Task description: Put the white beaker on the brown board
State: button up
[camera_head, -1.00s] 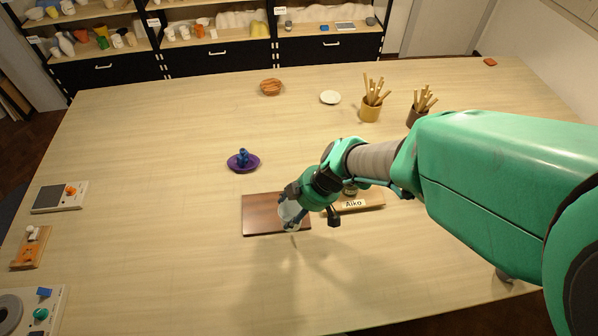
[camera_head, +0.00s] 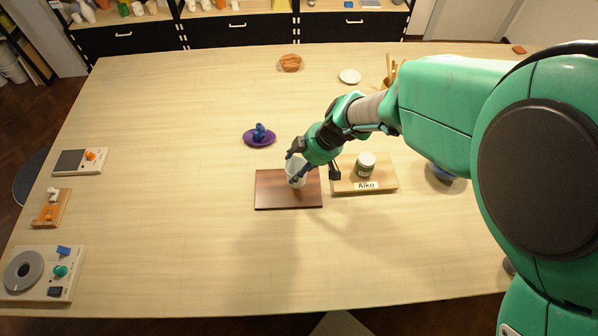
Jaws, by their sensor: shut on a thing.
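The brown board (camera_head: 275,199) lies flat on the table, near its middle. My gripper (camera_head: 296,178) is over the right half of the board, shut on the white beaker (camera_head: 295,168). The beaker is partly hidden by the gripper's fingers. I cannot tell whether its base touches the board or is a little above it.
A lighter board labelled Aiko (camera_head: 348,184) with a lidded jar (camera_head: 365,165) lies just right of the brown board. A purple plate with a blue thing (camera_head: 259,136) is behind. Devices (camera_head: 40,275) stand at the left edge. The table in front is clear.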

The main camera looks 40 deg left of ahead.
jog(key=shift+f, duration=1.75)
jog(key=shift+f, duration=0.1)
jog(key=o, duration=1.1)
jog(key=shift+o, duration=0.2)
jog(key=shift+r, duration=0.25)
jog(key=v, duration=1.1)
jog(key=shift+d+r, duration=0.2)
jog(key=shift+r, duration=0.1)
